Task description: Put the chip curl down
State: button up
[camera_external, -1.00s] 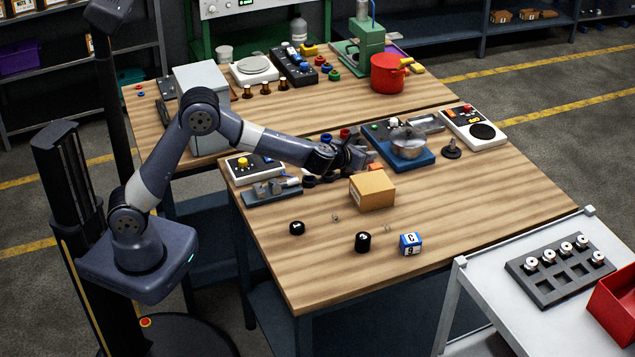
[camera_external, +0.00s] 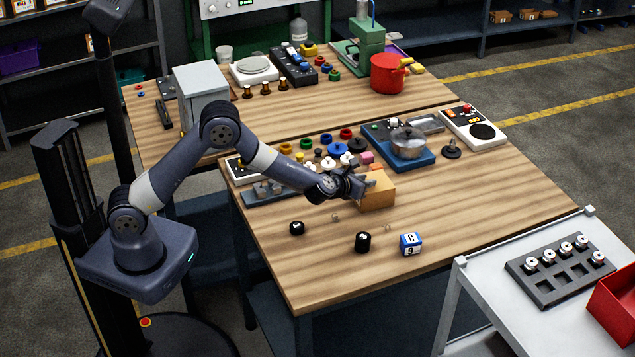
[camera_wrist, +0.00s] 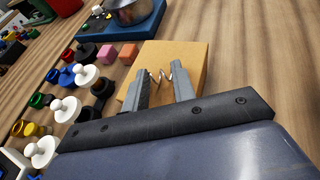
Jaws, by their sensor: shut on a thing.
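My gripper (camera_external: 358,184) is at the left side of a tan box on the wooden table. In the wrist view my gripper (camera_wrist: 164,82) has its two grey fingers around a small shiny metal chip curl (camera_wrist: 160,77), shut on it, with the box behind. The held curl is too small to make out in the external view. Two other small curl-like bits lie on the table, one left of centre (camera_external: 336,217) and one near the blue block (camera_external: 387,228).
The tan box (camera_external: 378,194) stands right by my fingers. Behind are coloured rings, white knobs and a blue tray with a metal pot (camera_external: 408,143). The table's right front is clear.

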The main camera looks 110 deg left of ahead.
jog(key=shift+f, duration=0.2)
jog(key=o, duration=0.9)
jog(key=shift+r, duration=0.15)
jog(key=shift+r, duration=0.2)
jog(key=shift+d, duration=0.35)
jog(key=b+v, duration=0.2)
jog(key=v, duration=0.9)
jog(key=shift+s+d+b, duration=0.1)
jog(key=shift+s+b, duration=0.1)
jog(key=shift+b, duration=0.1)
jog(key=shift+o, duration=0.3)
